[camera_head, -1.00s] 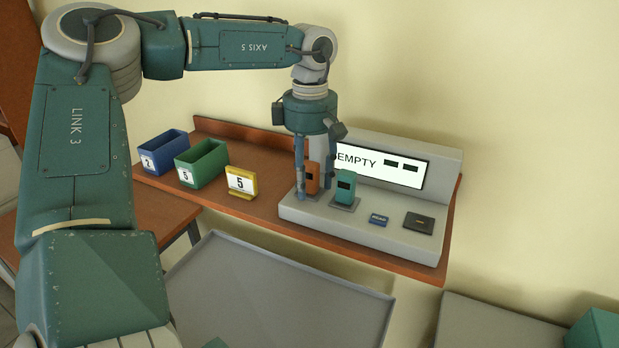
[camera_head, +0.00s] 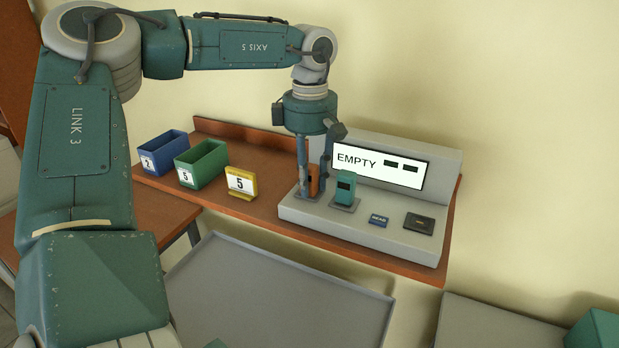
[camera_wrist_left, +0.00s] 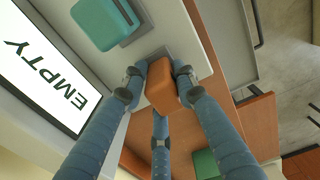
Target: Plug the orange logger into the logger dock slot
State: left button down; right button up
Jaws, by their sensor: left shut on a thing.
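The orange logger (camera_head: 314,181) stands upright at the left end of the grey dock unit (camera_head: 360,222), over a grey slot plate. My left gripper (camera_head: 312,190) points down and is shut on the logger, its blue fingers partly hiding it. In the left wrist view the orange logger (camera_wrist_left: 162,92) sits between the fingertips, with a grey plate (camera_wrist_left: 155,54) just beyond it. I cannot tell whether its lower end is inside the slot. The dock's screen (camera_head: 378,165) reads EMPTY. My right gripper is not in view.
A teal logger (camera_head: 345,188) stands close to the right of the orange one. A blue button (camera_head: 378,220) and a dark square pad (camera_head: 418,223) lie further right. A yellow number 5 sign (camera_head: 241,182), a green bin (camera_head: 202,162) and a blue bin (camera_head: 162,151) stand left on the shelf.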

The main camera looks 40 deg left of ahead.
aim_at(310, 164)
pick_arm(q)
jog(key=shift+r, duration=0.1)
jog(key=shift+r+p, duration=1.45)
jog(key=shift+r, duration=1.45)
